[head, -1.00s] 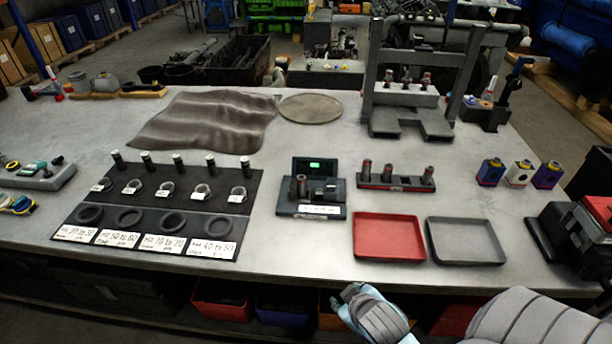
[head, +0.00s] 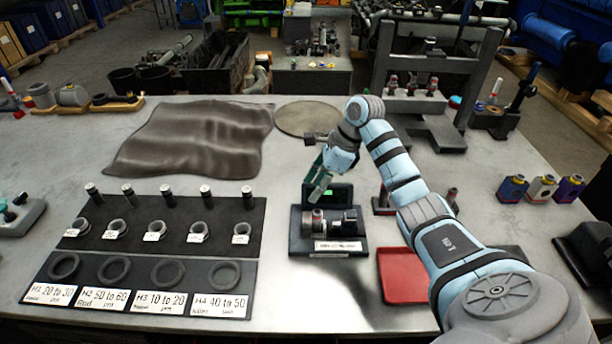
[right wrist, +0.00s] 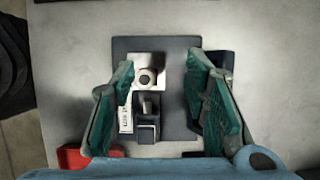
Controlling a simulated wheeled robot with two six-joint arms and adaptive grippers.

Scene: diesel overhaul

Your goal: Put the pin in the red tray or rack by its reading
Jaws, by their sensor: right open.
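The pin (head: 317,219) stands upright on the dark measuring gauge (head: 299,244), in front of its green-lit display (head: 341,192); I cannot read the figure. My right gripper (head: 318,188) is open and points down above the gauge. In the right wrist view the pin's round top (right wrist: 147,77) shows between the spread green fingers (right wrist: 163,88), not held. The red tray (head: 400,287) lies right of the gauge, partly covered by my right arm. My left gripper is out of view.
A dark board (head: 250,215) with several pins, rings and labelled cards lies left of the gauge. A grey cloth (head: 190,140) and a round plate (head: 308,119) lie behind. A press (head: 480,75) stands at the back right. Small bottles (head: 541,188) stand at the right.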

